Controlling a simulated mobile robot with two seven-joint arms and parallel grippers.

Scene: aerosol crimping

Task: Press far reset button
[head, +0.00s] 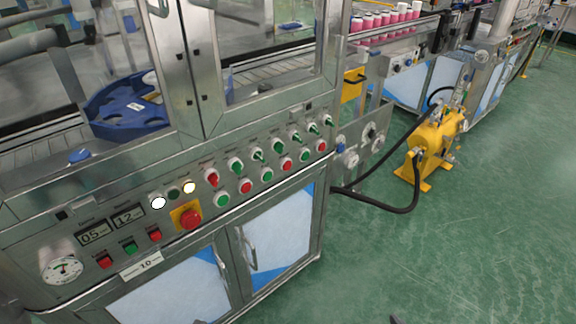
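The machine's control panel (120,282) runs along its sloped front, with several buttons and switches. A lower row alternates green and red round buttons, from a green button (222,199) to the farthest, a red button (321,146). Labels are too small to read, so I cannot tell which is the far reset button. Neither gripper is recognisable.
A red emergency knob (190,219) on a yellow plate stands out from the panel. Cabinet doors with handles (247,250) lie below. A yellow pump (433,146) with a black hose (375,203) stands right of the machine. The green floor (440,255) in front is clear.

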